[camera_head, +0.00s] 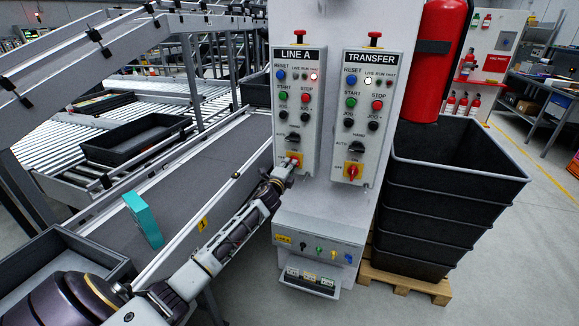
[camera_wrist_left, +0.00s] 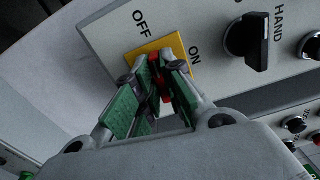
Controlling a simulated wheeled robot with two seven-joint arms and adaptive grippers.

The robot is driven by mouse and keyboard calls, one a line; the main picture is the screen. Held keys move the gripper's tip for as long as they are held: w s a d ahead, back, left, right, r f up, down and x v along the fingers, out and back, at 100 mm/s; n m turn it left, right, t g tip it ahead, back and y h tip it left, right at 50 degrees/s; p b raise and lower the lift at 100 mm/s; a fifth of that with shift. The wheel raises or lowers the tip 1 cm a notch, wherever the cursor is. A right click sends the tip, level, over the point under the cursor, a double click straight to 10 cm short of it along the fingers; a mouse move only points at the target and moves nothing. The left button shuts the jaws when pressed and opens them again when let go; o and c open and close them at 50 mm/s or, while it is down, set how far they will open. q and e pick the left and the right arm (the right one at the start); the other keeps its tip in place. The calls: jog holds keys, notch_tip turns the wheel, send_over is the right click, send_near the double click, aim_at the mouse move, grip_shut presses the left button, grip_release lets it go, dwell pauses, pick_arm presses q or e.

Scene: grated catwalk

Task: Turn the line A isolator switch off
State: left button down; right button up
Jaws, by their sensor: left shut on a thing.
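The LINE A panel (camera_head: 298,105) is a grey box on the left of a white column. Its isolator switch (camera_head: 295,159), a red handle on a yellow plate, sits at the panel's bottom. My left gripper (camera_head: 286,169) reaches it from the lower left. In the left wrist view, the green-padded fingers of the left gripper (camera_wrist_left: 164,72) are shut on the red handle (camera_wrist_left: 164,88), over the yellow plate (camera_wrist_left: 178,45) between the OFF and ON labels. The fingers hide most of the handle, so I cannot tell which way it points. My right gripper is out of view.
The TRANSFER panel (camera_head: 366,110) with its own red isolator (camera_head: 352,172) is close on the right. A black HAND/AUTO knob (camera_wrist_left: 248,38) is near the fingers. A conveyor (camera_head: 190,185) carries a teal box (camera_head: 144,218). Black crates (camera_head: 455,180) stand right of the column.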

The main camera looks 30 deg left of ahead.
pick_arm(q)
jog(key=shift+n, duration=0.8)
jog(key=c, duration=1.5)
grip_release()
jog(key=shift+f, duration=0.1)
jog(key=shift+v, duration=6)
